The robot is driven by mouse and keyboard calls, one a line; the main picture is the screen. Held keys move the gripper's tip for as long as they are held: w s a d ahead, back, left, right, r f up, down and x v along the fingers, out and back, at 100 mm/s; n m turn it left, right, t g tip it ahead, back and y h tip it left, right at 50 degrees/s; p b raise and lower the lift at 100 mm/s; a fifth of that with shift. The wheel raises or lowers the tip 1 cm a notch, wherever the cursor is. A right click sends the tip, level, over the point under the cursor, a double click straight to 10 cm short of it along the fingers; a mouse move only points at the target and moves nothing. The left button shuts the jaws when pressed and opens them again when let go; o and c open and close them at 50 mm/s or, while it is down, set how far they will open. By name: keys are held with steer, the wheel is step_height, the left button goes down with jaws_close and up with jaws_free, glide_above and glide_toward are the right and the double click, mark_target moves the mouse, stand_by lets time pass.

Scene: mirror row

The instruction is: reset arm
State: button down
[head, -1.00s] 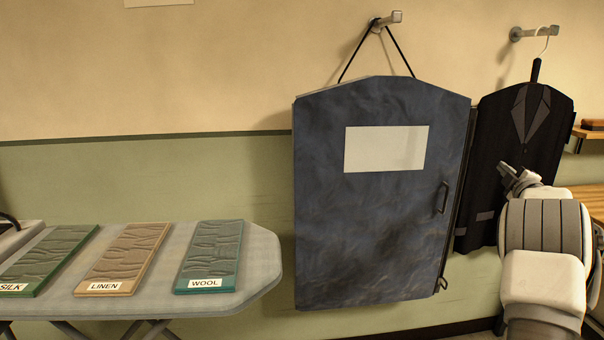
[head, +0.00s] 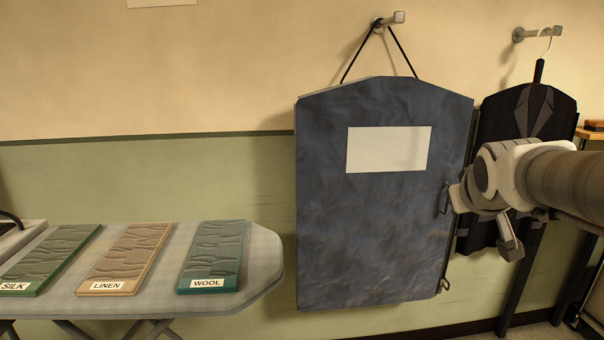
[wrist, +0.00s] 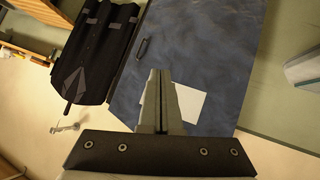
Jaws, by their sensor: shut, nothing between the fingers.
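My gripper (wrist: 160,76) shows in the wrist view with its two grey fingers pressed together and nothing between them. In the head view my arm reaches in from the right, and its end is in front of the right edge of a blue garment bag (head: 375,235). I cannot tell from the picture whether it touches the bag. The bag hangs by a black cord and has a blank pale label (head: 388,149) and a dark side handle (head: 444,198), partly hidden by my arm. The bag also fills the upper middle of the wrist view (wrist: 205,45).
A dark jacket (head: 497,115) hangs to the right of the bag, partly behind my arm. An ironing board (head: 262,262) at left bears silk (head: 52,258), linen (head: 125,257) and wool (head: 214,254) sample panels. Wall hooks (head: 390,20) stick out above.

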steer(key=s+a+f+g+y, duration=0.1)
steer(key=s+a+f, duration=0.35)
steer(key=s, duration=0.25)
steer(key=s+a+f+g+y, duration=0.1)
steer(key=s+a+f+g, duration=0.15)
steer(key=s+a, duration=0.35)
steer(key=s+a+f+g+y, duration=0.1)
steer(key=s+a+f, duration=0.25)
steer(key=s, duration=0.45)
step_height(320, 180, up, 17)
steer(key=p, duration=1.7)
steer(key=shift+s+f+y, duration=0.15)
steer(key=shift+s+y, duration=0.15)
steer(key=shift+d, duration=0.1)
